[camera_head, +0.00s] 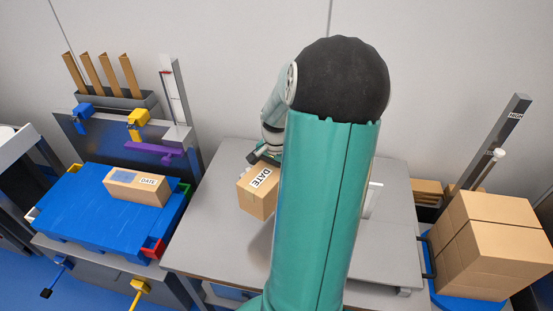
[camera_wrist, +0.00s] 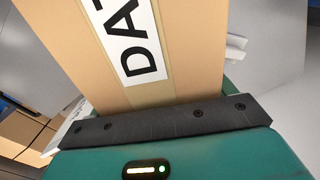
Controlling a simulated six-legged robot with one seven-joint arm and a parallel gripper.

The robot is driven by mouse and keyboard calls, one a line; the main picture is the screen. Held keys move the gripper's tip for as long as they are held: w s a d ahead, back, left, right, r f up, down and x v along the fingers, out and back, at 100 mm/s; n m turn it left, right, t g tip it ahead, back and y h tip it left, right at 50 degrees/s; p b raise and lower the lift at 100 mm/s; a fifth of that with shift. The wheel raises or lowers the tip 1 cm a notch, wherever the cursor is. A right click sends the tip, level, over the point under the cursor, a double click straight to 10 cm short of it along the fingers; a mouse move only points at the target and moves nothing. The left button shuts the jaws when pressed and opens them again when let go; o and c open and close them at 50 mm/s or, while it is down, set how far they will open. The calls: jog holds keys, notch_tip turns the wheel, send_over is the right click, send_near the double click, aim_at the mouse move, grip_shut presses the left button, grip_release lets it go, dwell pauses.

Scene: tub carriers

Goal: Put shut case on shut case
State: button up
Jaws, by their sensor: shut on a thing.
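A shut tan case (camera_head: 257,198) with a white DATE label is at my gripper (camera_head: 265,160), over the left part of the grey table. It also fills much of the wrist view (camera_wrist: 180,50), label facing the camera, against the gripper's dark bar. My gripper is shut on it. My arm hides part of the gripper, and I cannot tell whether the case touches the table. Another shut tan case (camera_head: 150,190), also labelled DATE, lies flat on the blue platform (camera_head: 90,212) at the left, apart from my gripper.
The grey table (camera_head: 205,235) has bare room left of the held case. Behind the blue platform stand a grey rack with tan strips (camera_head: 103,75) and blue, yellow and purple clamps (camera_head: 137,120). Large cartons (camera_head: 490,240) and a grey post (camera_head: 490,145) stand at the right.

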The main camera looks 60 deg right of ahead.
aim_at(252, 171)
notch_tip(252, 171, down, 12)
jog(key=shift+r, duration=0.2)
dwell(0.4)
jog(key=shift+f, duration=0.1)
jog(key=o, duration=1.9)
jog(key=shift+f, duration=0.1)
jog(key=shift+o, duration=0.2)
notch_tip(252, 171, up, 12)
jog(key=shift+r, duration=0.2)
jog(key=w+a+r+n, duration=0.1)
jog(key=a, duration=0.1)
jog(key=w+a+r+n, duration=0.1)
jog(key=a+r, duration=0.1)
jog(key=w+a+r+n+h, duration=0.1)
jog(key=a+r, duration=0.1)
jog(key=a, duration=0.1)
jog(key=shift+w+r, duration=0.15)
jog(key=shift+w, duration=0.15)
jog(key=w+a+r+n+t+h, duration=0.1)
jog(key=w+a+r+n+t, duration=0.1)
jog(key=a+r+n, duration=0.65)
jog(key=s+a+r+n+t+y, duration=0.1)
jog(key=s+a+r+n, duration=0.2)
jog(key=a, duration=0.7)
jog(key=s+a+r+n+t+y, duration=0.1)
jog(key=s+a+r+n+t, duration=0.1)
jog(key=a, duration=0.9)
jog(key=shift+s+r+n+t, duration=0.3)
jog(key=shift+s+r+n, duration=0.35)
jog(key=shift+s, duration=0.4)
